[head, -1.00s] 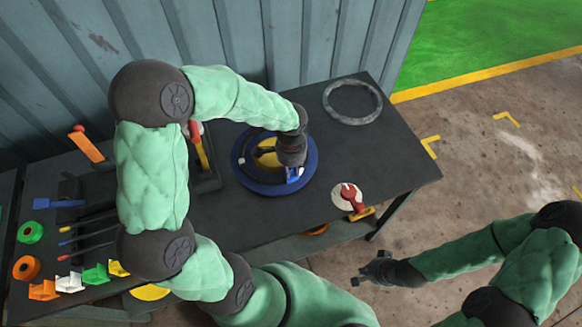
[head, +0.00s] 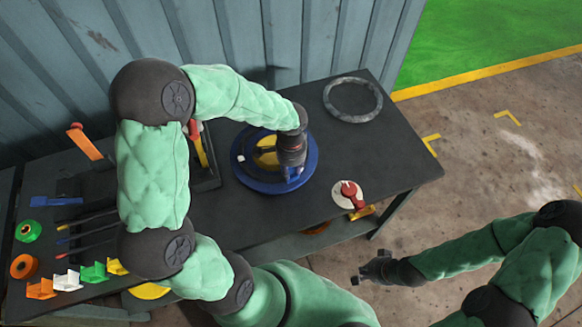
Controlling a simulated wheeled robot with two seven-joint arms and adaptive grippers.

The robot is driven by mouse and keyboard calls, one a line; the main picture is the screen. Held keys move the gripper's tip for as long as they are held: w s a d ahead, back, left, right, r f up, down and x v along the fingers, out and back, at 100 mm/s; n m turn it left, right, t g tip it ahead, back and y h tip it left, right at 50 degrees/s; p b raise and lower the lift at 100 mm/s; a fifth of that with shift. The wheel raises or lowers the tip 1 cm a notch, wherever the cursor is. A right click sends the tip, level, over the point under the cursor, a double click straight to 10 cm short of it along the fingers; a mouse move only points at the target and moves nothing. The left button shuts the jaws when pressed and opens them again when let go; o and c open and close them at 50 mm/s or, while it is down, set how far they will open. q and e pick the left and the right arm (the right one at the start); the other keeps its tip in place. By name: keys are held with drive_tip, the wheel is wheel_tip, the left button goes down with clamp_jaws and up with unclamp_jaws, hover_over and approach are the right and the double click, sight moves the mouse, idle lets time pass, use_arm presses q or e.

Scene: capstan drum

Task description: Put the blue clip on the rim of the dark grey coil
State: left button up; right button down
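The dark grey coil (head: 352,99) is a mottled ring lying flat at the table's far right. My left gripper (head: 291,171) points down over the right front part of the blue drum (head: 246,178). A brighter blue piece, which looks like the blue clip (head: 291,178), shows at its fingertips; the fingers themselves are mostly hidden. The gripper is apart from the coil. My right gripper (head: 371,268) is open and empty, low in front of the table on the right.
Orange (head: 41,289), white (head: 67,281), green (head: 94,272) and yellow clips stand at the front left. A red-handled part on a pale disc (head: 347,194) is at the front right. The table (head: 385,150) is clear between it and the coil.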

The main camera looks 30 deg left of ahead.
use_arm(q)
drive_tip(key=shift+o, duration=0.5)
drive_tip(key=shift+r, duration=0.6)
wheel_tip(320, 180, up, 11)
drive_tip(key=shift+f, duration=0.1)
